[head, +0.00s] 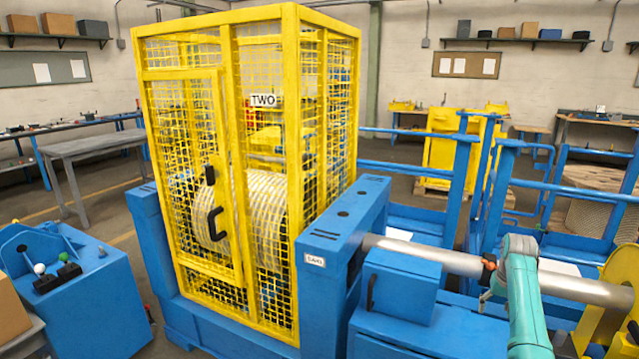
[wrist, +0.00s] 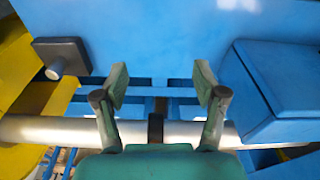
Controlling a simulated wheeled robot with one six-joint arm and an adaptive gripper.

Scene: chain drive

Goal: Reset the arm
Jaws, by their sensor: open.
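My gripper (wrist: 160,82) is open in the wrist view, its two fingers spread apart with nothing held between the tips. Its green body fills the bottom middle of that view. In the head view my teal arm reaches in from the lower right, and my gripper (head: 486,281) is small and partly hidden at the silver shaft (head: 425,255). The shaft (wrist: 45,130) also crosses the wrist view behind the fingers, with a dark band (wrist: 156,128) near the middle. I cannot tell whether the fingers touch the shaft.
A yellow mesh cage labelled TWO (head: 290,150) encloses a wound drum. A blue box (head: 402,285) stands beside the shaft, and a yellow part (head: 620,290) is at the right. Blue railings (head: 560,180) stand behind. A blue control console (head: 85,290) is at left.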

